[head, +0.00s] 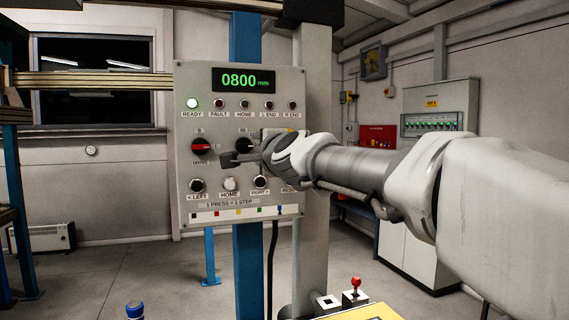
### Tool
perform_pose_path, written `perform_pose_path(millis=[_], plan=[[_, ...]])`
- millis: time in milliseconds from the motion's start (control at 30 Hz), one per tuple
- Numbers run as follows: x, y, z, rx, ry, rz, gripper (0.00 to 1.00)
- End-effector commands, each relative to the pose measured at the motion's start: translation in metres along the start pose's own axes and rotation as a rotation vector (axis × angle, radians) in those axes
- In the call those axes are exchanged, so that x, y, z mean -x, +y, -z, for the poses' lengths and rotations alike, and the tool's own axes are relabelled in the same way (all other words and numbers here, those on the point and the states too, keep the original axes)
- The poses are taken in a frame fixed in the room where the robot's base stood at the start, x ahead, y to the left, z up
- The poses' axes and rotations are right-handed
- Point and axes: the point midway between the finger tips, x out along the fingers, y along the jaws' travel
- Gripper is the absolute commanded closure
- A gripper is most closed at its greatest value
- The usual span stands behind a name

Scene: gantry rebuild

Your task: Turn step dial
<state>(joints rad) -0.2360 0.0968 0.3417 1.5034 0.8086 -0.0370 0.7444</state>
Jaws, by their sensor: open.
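The step dial (243,145) is a dark round knob in the middle row of the grey control panel (215,166). Its label is partly covered, and my gripper hides its lower right side. My gripper (226,160) is open, just below and left of the dial in the picture, in front of the panel. I cannot tell whether it touches the dial. My arm reaches in from the right and covers the panel's lower right part.
A red knob (200,148) sits left of the dial. Push buttons, including a white HOME button (230,184), sit below. A blue post (248,270) stands behind the panel. A red-topped lever (355,284) stands at the lower right.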

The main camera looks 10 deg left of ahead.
Motion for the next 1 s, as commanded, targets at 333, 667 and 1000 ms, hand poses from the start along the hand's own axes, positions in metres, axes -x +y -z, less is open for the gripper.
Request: perform_pose_path(millis=[333,667,1000], plan=[[0.064,0.003,0.0,0.0,0.001,0.002,0.55],[0.108,0.001,0.0,-0.001,0.0,0.0,0.55],[0.117,0.0,0.0,-0.002,0.0,-0.001,0.55]])
